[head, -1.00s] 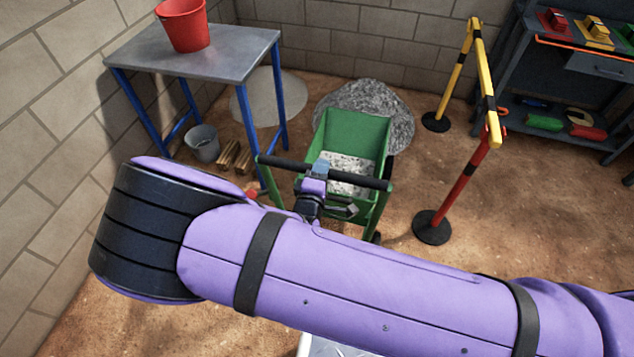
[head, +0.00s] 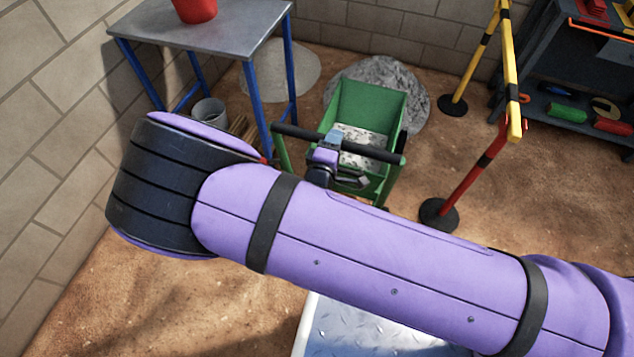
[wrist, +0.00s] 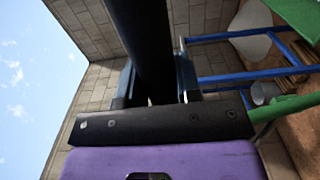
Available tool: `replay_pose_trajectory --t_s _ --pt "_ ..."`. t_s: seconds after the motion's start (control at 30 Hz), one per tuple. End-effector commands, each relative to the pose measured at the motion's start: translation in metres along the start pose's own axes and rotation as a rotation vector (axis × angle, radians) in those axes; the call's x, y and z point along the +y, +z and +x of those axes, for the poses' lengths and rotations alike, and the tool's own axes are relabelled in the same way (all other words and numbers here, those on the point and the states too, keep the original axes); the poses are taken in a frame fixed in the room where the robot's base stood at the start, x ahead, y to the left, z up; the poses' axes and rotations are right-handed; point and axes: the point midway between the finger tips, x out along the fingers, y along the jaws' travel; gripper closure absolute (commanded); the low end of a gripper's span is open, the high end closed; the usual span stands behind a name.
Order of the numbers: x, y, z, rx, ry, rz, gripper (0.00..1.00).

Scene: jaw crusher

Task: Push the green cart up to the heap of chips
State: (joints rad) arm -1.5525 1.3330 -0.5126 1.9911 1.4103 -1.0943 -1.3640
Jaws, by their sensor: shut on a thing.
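The green cart (head: 368,106) stands on the dirt floor in the head view, with pale grey chips (head: 362,141) in its tray. The grey heap of chips (head: 412,95) lies just beyond the cart's far end and is partly hidden by it. I cannot tell whether they touch. My gripper (head: 331,140) is shut on the middle of the cart's black handle bar (head: 295,131). In the wrist view the handle (wrist: 143,40) runs between the two fingers of my gripper (wrist: 156,88). My arm hides the near part of the cart.
A blue-legged table (head: 215,35) with a red bucket (head: 195,8) stands left of the cart, a grey bucket (head: 208,111) beneath it. A paler heap (head: 285,70) lies behind. A yellow-and-red post barrier (head: 476,170) stands on the right, before a dark shelf (head: 560,85).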

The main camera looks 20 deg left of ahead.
Motion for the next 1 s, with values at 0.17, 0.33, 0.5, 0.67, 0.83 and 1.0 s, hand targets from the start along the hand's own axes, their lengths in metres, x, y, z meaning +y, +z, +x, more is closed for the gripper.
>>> replay_pose_trajectory --t_s 0.17,0.33,0.5,0.67,0.83,1.0 --pt "-0.002 0.001 -0.001 -0.001 -0.004 -0.002 0.43" --pt "-0.001 0.000 -0.001 -0.001 -0.003 -0.001 0.36" --pt "-0.001 0.000 -0.001 -0.001 -0.002 -0.001 0.36" --pt "-0.001 0.000 -0.002 0.000 -0.001 0.000 0.36" --pt "0.000 0.000 -0.017 -0.001 -0.001 0.000 0.36" --pt "0.000 0.000 -0.039 0.000 -0.001 0.001 0.36"
